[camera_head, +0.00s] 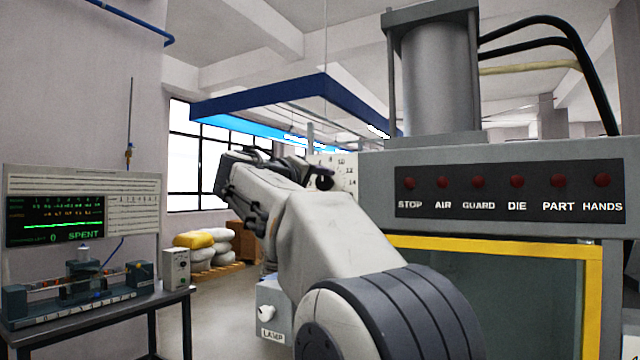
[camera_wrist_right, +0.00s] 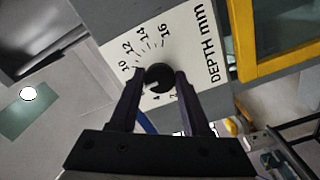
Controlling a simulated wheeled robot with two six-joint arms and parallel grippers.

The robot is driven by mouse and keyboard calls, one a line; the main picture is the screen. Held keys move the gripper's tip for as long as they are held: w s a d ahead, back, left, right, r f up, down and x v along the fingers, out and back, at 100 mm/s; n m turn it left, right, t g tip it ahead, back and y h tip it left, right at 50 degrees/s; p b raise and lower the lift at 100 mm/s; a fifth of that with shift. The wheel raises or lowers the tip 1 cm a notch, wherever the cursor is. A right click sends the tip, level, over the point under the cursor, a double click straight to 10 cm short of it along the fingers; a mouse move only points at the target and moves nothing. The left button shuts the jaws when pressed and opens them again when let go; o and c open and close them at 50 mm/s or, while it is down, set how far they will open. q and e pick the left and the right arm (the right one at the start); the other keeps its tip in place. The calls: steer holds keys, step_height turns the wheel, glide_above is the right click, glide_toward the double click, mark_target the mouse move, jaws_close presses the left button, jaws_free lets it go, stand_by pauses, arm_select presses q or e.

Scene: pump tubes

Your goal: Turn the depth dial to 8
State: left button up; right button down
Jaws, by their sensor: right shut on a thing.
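The depth dial (camera_wrist_right: 158,76) is a dark round knob on a white plate marked "DEPTH mm" (camera_wrist_right: 207,50), with 10, 12, 14 and 16 legible around it. The gripper hides part of the lower numbers. A small pale mark shows on the knob's lower left, but I cannot read its exact setting. My right gripper (camera_wrist_right: 157,84) is shut on the knob, one finger on each side. In the head view the white dial plate (camera_head: 349,172) shows partly behind my right gripper (camera_head: 318,178) on the press's left side. My left gripper is not in view.
The grey press has a lamp panel (camera_head: 510,187) and a yellow-framed guard (camera_head: 500,243). A box marked "LAMP" (camera_head: 271,320) sits below my right arm. A bench (camera_head: 100,312) with a green-text display (camera_head: 55,221) stands at left, with open floor between.

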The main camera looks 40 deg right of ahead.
steer(key=shift+c, duration=1.9)
jaws_free()
steer(key=b+v, duration=0.2)
steer(key=v, duration=0.8)
steer(key=shift+a+b, duration=0.3)
steer(key=shift+b, duration=0.05)
steer(key=shift+s, duration=0.1)
